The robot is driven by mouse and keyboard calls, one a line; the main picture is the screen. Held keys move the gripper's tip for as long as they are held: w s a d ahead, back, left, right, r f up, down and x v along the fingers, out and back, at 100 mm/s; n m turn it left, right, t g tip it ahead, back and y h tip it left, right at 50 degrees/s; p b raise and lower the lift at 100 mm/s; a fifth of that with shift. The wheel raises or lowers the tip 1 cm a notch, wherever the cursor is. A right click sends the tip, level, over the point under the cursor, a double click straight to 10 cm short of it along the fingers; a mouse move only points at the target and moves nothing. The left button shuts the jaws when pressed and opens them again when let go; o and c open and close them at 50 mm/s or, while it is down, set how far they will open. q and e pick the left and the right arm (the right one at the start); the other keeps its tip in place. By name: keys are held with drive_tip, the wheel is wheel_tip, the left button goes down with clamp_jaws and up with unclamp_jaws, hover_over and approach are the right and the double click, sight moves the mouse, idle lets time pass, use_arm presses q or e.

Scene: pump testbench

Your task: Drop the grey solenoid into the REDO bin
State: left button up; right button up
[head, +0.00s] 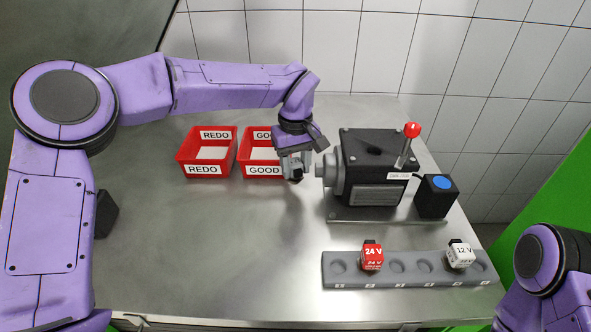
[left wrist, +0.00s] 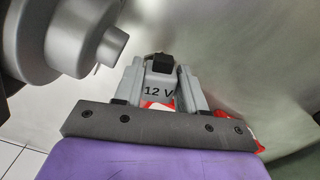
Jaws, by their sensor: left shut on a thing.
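My left gripper (head: 294,166) is shut on the grey solenoid (left wrist: 159,88), which reads "12 V" and has a black top in the left wrist view. In the head view the gripper hangs at the right edge of the GOOD bin (head: 262,171), left of the pump's round grey nose, and mostly hides the solenoid. The red REDO bin (head: 203,171) stands to the left of the GOOD bin and looks empty. My right gripper is out of view; only part of my right arm shows at the bottom right.
The black pump motor (head: 381,160) with a red-knobbed lever (head: 412,130) stands close to the right of the gripper. A black box with a blue button (head: 437,199) is beside it. A grey rack (head: 410,268) holds a red 24 V solenoid (head: 372,257) and a white 12 V solenoid (head: 460,254). The table's left front is clear.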

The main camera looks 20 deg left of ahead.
use_arm(q)
drive_tip(key=shift+w+f, duration=0.2)
drive_tip(key=shift+f, duration=1.05)
drive_tip(key=shift+s, duration=0.15)
drive_tip(key=o, duration=0.9)
drive_tip(key=shift+f, duration=0.1)
